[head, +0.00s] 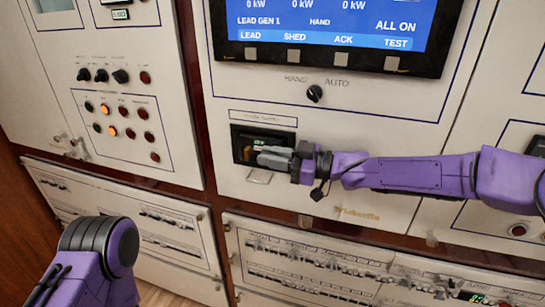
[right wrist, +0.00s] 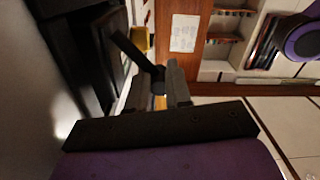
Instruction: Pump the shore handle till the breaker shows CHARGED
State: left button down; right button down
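The shore breaker (head: 248,142) sits in a dark recess in the middle cabinet panel, below the HAND/AUTO switch. A small greenish-yellow mark shows at its top, too small to read. My right gripper (head: 272,157) reaches into the recess from the right and hides much of the breaker. In the right wrist view, the dark shore handle (right wrist: 132,50) runs down to a rounded end between my right fingertips (right wrist: 157,85). The narrow fingers look closed about this end. In the head view the handle is hidden or not distinct. My left gripper is out of view; only part of my left arm shows.
A blue display (head: 330,22) stands above the recess. A rotary switch (head: 315,93) sits between them. Knobs and lamps (head: 120,115) are on the left cabinet. Rows of small breakers (head: 300,265) line the lower panels.

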jog(key=shift+s+a, duration=0.1)
jog(key=shift+a, duration=0.05)
jog(key=shift+f, duration=0.15)
jog(key=shift+s+a+f+n+b, duration=0.1)
jog(key=shift+s+f+n+b, duration=0.3)
jog(key=shift+n+b, duration=0.9)
jog(key=shift+s+a+f+n+b, duration=0.15)
jog(key=shift+f+n+b, duration=0.3)
jog(key=shift+n+b, duration=0.85)
jog(key=shift+s+f+n+b, duration=0.4)
jog(key=shift+n+b, duration=0.3)
jog(key=shift+b, duration=1.2)
